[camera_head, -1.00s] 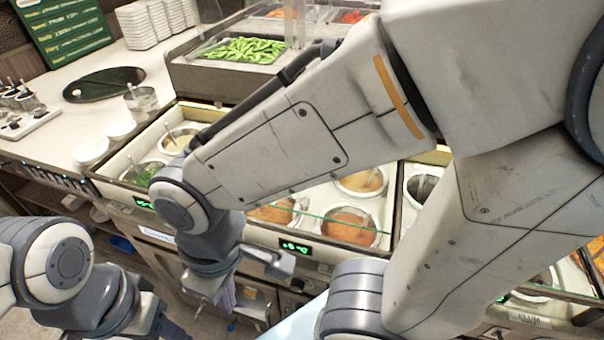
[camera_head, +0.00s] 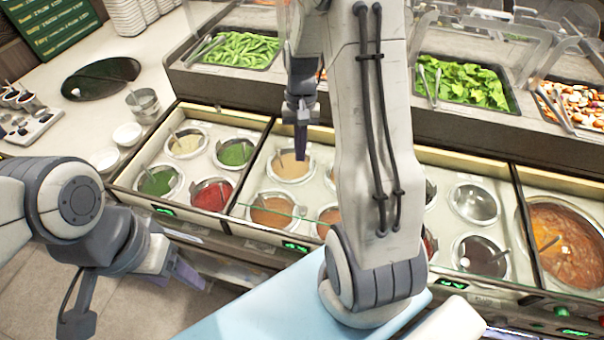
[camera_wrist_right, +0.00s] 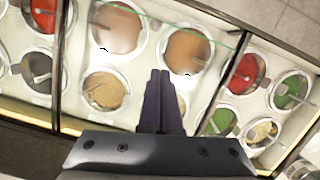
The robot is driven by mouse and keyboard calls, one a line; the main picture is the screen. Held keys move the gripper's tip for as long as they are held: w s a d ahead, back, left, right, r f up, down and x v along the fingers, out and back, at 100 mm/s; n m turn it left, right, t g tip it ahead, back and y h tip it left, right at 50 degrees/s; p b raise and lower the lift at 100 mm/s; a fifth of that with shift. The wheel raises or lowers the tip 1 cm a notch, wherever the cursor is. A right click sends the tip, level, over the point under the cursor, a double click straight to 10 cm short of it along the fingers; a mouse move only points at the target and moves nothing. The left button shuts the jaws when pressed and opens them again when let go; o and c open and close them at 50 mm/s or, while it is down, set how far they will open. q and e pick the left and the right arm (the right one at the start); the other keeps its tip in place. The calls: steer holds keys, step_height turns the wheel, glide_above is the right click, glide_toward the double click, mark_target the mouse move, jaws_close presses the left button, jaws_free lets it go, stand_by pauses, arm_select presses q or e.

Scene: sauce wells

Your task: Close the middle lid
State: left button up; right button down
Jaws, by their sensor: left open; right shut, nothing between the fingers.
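The middle bin (camera_head: 238,205) holds several round sauce wells, with tan and orange-brown sauces showing. A thin green-tinted edge, seemingly of the clear middle lid (camera_head: 275,209), crosses it near the front wells; it also shows in the right wrist view (camera_wrist_right: 205,29). How far the pane extends is hard to see. My right gripper (camera_head: 301,150) is shut and empty, pointing down over the back wells of this bin. Its fingers (camera_wrist_right: 161,78) also show in the wrist view; contact cannot be told. My left gripper (camera_head: 140,302) is open and empty, low in front of the counter.
The left bin (camera_head: 122,183) has green, red and cream sauces. My right arm hides part of the middle bin and its right-hand neighbour. Behind stand trays of green beans (camera_head: 240,48) and leafy greens (camera_head: 465,85).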

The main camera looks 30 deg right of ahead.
steer(key=shift+m, duration=0.4)
steer(key=p+x, duration=0.1)
steer(key=x, duration=0.2)
steer(key=d+p+x, duration=0.1)
steer(key=x, duration=0.5)
steer(key=shift+s+d+f+p, duration=0.2)
steer(key=shift+d+f+p, duration=0.15)
steer(key=shift+f+p, duration=0.1)
steer(key=shift+s+a+f+p, duration=0.35)
steer(key=shift+s+a, duration=0.1)
steer(key=shift+s, duration=0.15)
steer(key=shift+s+a+f+p, duration=0.25)
steer(key=shift+s+a+p, duration=0.1)
steer(key=shift+s+a, duration=0.2)
arm_select(q)
step_height(320, 180, up, 5)
steer(key=shift+r, duration=0.1)
arm_select(e)
steer(key=shift+s+a+f, duration=0.15)
steer(key=shift+s+f, duration=0.1)
steer(key=shift+s, duration=0.05)
